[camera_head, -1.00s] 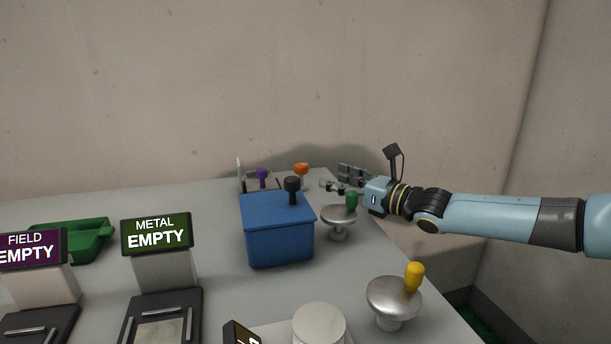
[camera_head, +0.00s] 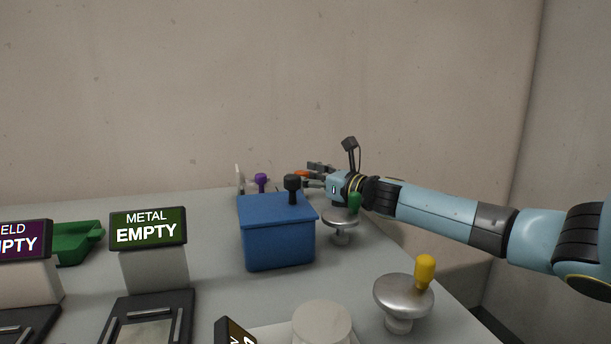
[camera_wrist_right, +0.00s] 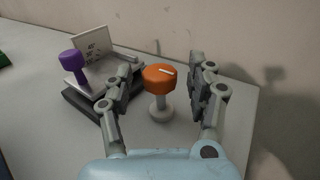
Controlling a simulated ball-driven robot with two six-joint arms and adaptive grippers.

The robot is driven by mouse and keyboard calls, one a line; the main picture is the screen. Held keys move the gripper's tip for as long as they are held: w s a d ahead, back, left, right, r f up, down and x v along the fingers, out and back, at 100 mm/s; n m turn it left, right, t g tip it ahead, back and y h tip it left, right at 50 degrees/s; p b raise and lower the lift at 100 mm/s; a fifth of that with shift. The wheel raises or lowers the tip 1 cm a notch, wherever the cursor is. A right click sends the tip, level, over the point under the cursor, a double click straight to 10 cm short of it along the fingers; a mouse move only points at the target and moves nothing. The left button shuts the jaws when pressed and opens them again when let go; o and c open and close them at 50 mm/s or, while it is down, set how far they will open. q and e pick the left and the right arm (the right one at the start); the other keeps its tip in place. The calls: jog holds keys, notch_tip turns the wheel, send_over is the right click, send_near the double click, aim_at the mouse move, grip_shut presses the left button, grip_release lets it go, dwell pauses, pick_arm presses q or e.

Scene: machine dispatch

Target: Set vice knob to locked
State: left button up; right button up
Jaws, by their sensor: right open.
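An orange knob (camera_wrist_right: 159,78) with a white mark on its top stands on a pale stem with a round foot in the right wrist view. My right gripper (camera_wrist_right: 162,70) is open, with one finger on each side of the orange knob and gaps showing between. In the head view the right gripper (camera_head: 309,175) is at the far right of the table and partly hides the orange knob (camera_head: 301,174). Which knob is the vice's is not labelled. My left gripper is not in view.
A blue box (camera_head: 279,234) with a black knob (camera_head: 292,183) stands in front. The METAL EMPTY sign (camera_head: 147,228) and a green tray (camera_head: 77,244) are left. The wall is close behind.

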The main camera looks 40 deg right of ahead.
jog(key=c, duration=1.2)
jog(key=shift+w+a+f+h+b, duration=0.1)
jog(key=shift+h+b, duration=0.2)
jog(key=shift+b, duration=0.15)
grip_shut()
jog(key=shift+m+h+b, duration=0.6)
jog(key=shift+m+h, duration=0.2)
jog(key=shift+h, duration=0.2)
jog(key=o, duration=1.2)
grip_release()
